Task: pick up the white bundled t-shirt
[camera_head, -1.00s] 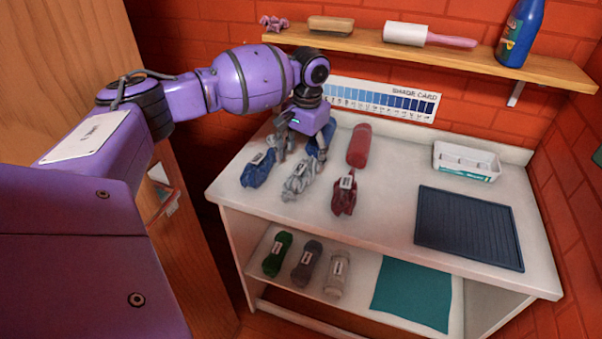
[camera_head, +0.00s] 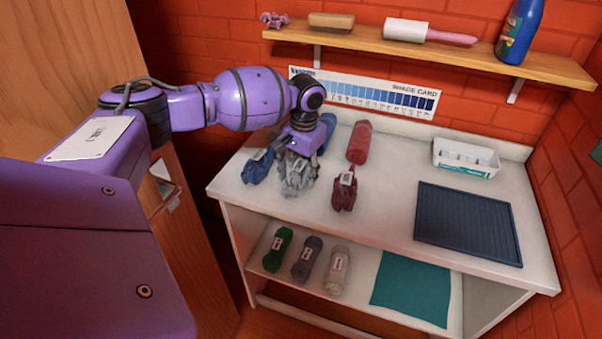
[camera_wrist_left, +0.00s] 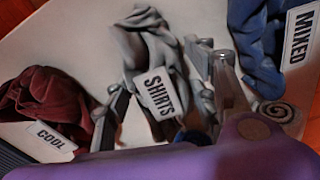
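A pale grey-white cloth bundle (camera_head: 297,187) lies on the worktop between a blue bundle (camera_head: 257,169) and a dark red one (camera_head: 345,190). In the left wrist view the white bundle (camera_wrist_left: 153,50) carries a tag reading SHIRTS. My left gripper (camera_head: 299,170) is low over it, pointing down. In the left wrist view its fingers (camera_wrist_left: 158,82) stand apart, one on each side of the bundle, with gaps visible. The arm partly hides the bundle's rear in the head view. My right gripper is in neither view.
The blue bundle is tagged MIXED (camera_wrist_left: 298,38) and the red one COOL (camera_wrist_left: 50,137), both close to the fingers. A red roll (camera_head: 360,142) lies behind. A dark ribbed mat (camera_head: 468,223) and white tray (camera_head: 466,158) are on the right. A wall shelf (camera_head: 440,50) runs above.

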